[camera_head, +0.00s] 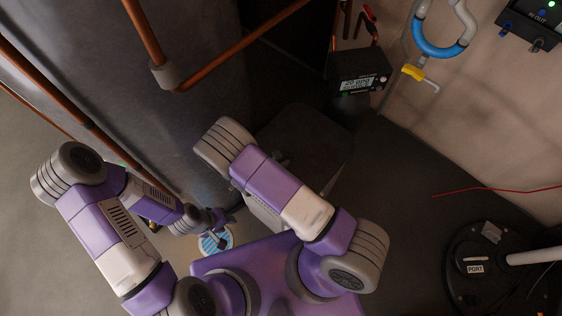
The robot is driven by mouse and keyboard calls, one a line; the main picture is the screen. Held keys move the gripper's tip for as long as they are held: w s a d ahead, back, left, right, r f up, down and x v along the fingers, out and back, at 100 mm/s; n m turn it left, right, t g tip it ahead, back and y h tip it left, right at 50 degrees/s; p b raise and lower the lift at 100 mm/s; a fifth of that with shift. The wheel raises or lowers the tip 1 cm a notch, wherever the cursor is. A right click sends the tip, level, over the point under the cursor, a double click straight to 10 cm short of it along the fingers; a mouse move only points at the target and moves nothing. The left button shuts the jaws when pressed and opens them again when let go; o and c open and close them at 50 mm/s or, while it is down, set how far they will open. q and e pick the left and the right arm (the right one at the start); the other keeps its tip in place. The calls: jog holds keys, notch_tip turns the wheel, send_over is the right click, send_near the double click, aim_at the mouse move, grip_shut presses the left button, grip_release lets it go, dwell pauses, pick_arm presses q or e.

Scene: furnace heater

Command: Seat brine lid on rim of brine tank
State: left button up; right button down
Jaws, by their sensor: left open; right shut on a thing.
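A dark, flat, rounded rectangular shape (318,140) lies at the centre, behind my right arm; it may be the brine lid or the top of the brine tank, and I cannot tell which. No rim or gap between lid and tank can be made out. My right arm bends across in front of it and hides its near left part. My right gripper is hidden behind that arm, so its grip cannot be seen. My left gripper (218,219) is open, low and left of the dark shape, above a blue-and-white striped disc (214,241) and well apart from the dark shape.
A large grey cylinder (205,65) with copper pipes (235,45) stands at upper left. A meter (360,71) and a blue-sleeved hose (437,50) are by the right wall. A black round cover marked PORT (475,290) lies lower right.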

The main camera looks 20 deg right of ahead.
dwell(0.4)
jog(key=c, duration=0.9)
grip_release()
jog(key=shift+c, duration=0.2)
jog(key=p+v, duration=0.1)
jog(key=v, duration=0.5)
jog(key=shift+a+r+p, duration=0.15)
jog(key=shift+r+p, duration=0.05)
jog(key=shift+p, duration=0.2)
jog(key=shift+s+a+r, duration=0.3)
jog(key=shift+s+a, duration=0.05)
jog(key=shift+a, duration=0.05)
